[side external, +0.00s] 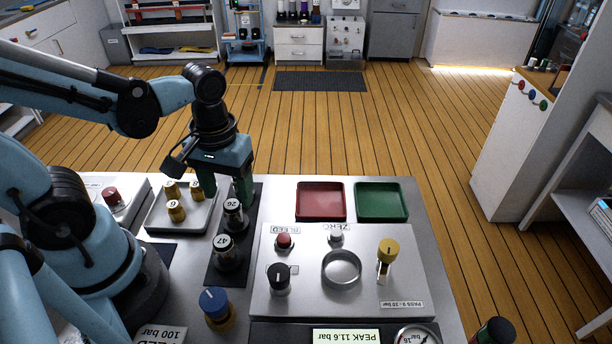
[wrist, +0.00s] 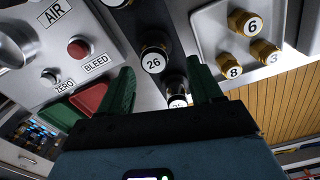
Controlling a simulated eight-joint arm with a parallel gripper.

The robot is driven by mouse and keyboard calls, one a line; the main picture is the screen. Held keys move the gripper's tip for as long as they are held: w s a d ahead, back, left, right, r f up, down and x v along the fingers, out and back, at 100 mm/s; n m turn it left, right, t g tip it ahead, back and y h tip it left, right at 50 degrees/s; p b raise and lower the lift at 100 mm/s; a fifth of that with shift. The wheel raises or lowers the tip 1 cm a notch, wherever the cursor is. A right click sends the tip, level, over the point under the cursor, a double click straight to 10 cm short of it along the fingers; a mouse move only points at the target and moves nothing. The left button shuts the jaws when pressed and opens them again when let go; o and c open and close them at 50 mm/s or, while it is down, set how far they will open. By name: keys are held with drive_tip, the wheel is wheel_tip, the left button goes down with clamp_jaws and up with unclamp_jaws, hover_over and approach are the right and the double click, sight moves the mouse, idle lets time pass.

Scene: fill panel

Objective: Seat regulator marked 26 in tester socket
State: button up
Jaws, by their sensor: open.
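The regulator marked 26 (side external: 234,213) stands upright on a black strip (side external: 215,275); its label also reads clearly in the wrist view (wrist: 153,63). The regulator marked 42 (side external: 225,252) stands nearer the side camera on the same strip. Another regulator (wrist: 177,101), its label partly cut off, shows between my fingers in the wrist view. My gripper (side external: 228,195) points down, open, with green fingers just behind the 26 regulator; whether they touch anything I cannot tell. The tester's ring-shaped socket (side external: 341,285) is empty on the grey panel (side external: 310,305).
A tray (side external: 160,226) with several brass fittings (side external: 176,211) lies left. The tester carries a yellow-topped lever (side external: 388,250), a black knob (side external: 279,277) and a red BLEED button (side external: 284,241). Empty red (side external: 321,203) and green (side external: 381,203) trays lie behind. A blue-capped part (side external: 214,303) stands in front.

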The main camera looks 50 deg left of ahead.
sight(232, 203)
drive_tip(key=shift+d+f, duration=0.2)
drive_tip(key=shift+f, duration=0.5)
drive_tip(key=shift+d+f, duration=0.15)
drive_tip(key=shift+f, duration=1.7)
drive_tip(key=shift+c, duration=0.2)
clamp_jaws()
